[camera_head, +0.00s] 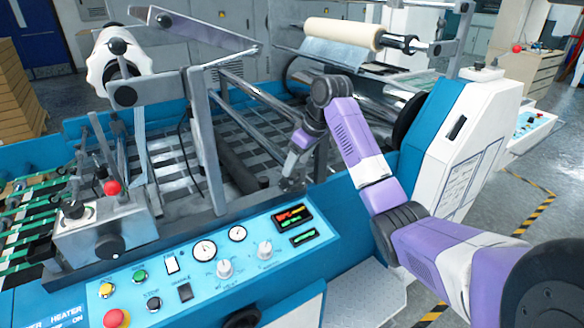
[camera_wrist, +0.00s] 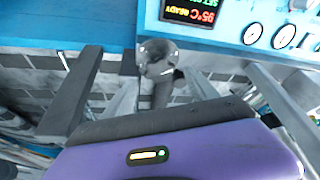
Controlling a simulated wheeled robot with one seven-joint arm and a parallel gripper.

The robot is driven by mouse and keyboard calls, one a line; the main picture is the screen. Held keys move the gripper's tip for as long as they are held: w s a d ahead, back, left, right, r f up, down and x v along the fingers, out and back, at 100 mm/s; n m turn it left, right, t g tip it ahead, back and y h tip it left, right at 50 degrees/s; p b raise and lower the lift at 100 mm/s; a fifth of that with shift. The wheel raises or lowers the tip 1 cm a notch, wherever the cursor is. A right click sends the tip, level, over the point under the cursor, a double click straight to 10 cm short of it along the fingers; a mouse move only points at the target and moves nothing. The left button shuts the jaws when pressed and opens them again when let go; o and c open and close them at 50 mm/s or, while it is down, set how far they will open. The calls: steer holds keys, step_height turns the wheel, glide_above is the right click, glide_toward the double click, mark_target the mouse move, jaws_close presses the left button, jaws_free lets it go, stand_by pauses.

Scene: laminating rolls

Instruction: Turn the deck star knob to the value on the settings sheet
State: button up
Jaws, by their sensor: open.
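My gripper (camera_wrist: 172,68) is open. Its two fingers are spread to either side of the knob, with clear gaps and no visible contact.
The blue control panel (camera_head: 180,268) in front carries dials, buttons, a red stop button (camera_head: 115,318) and a display (camera_head: 291,216). Steel rollers (camera_head: 375,92) lie behind my gripper. A grey bracket (camera_head: 207,150) stands to its left, and the white housing (camera_head: 480,115) to its right.

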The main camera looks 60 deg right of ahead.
mark_target(294, 174)
steer(key=shift+x, duration=1.55)
steer(key=c, duration=1.3)
steer(key=shift+p, duration=0.3)
steer(key=shift+c, duration=0.2)
